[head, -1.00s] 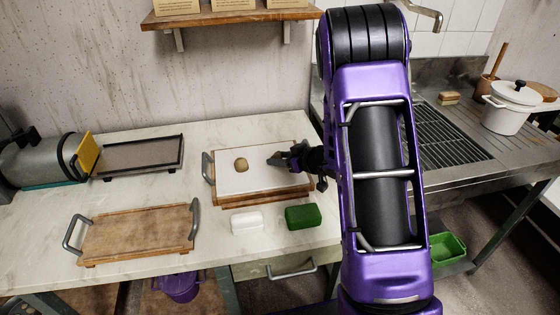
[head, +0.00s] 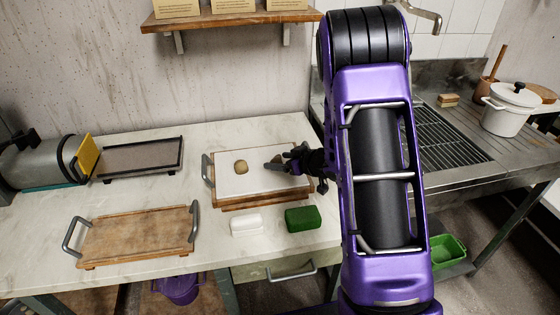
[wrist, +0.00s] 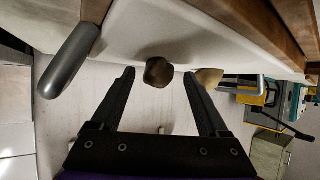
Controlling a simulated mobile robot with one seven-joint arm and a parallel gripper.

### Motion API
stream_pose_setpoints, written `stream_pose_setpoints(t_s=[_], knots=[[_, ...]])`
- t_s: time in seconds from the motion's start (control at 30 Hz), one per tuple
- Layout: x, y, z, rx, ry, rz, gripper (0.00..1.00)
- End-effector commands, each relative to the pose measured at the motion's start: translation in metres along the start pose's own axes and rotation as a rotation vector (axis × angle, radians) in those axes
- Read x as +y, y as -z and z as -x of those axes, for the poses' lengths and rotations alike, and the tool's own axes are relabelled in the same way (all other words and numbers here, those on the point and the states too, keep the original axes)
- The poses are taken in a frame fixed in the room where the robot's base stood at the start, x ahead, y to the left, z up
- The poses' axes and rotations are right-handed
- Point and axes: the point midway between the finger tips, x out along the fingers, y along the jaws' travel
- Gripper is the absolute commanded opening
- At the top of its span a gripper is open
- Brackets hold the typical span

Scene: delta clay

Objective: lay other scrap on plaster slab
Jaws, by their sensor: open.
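The white plaster slab (head: 262,184) lies on a wooden board with metal handles, at the back middle of the worktop. A tan scrap (head: 241,166) rests on the slab's left part; a tan lump (wrist: 208,77) also shows behind the right fingertip in the wrist view. A darker brown scrap (wrist: 158,72) sits on the slab between my fingertips, apart from both fingers. My gripper (head: 276,160) is low over the slab's right part, open around the brown scrap, which it mostly hides in the head view.
An empty wooden tray (head: 138,236) stands front left. A white block (head: 246,223) and a green block (head: 303,219) lie in front of the slab. A dark-framed tray (head: 142,158) and a grey machine (head: 45,160) stand at the left. A shelf (head: 230,16) hangs above.

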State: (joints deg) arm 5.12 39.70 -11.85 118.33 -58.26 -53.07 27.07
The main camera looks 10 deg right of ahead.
Motion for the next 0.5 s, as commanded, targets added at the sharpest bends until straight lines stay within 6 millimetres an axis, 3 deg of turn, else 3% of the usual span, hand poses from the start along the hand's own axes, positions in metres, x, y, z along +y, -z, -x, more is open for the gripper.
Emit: stream_pose_setpoints(t_s=[0.3,0.5], knots=[[0.001,0.001,0.068,0.0,-0.005,-0.003,0.78],[0.001,0.0,0.102,0.0,-0.003,-0.003,0.78]])
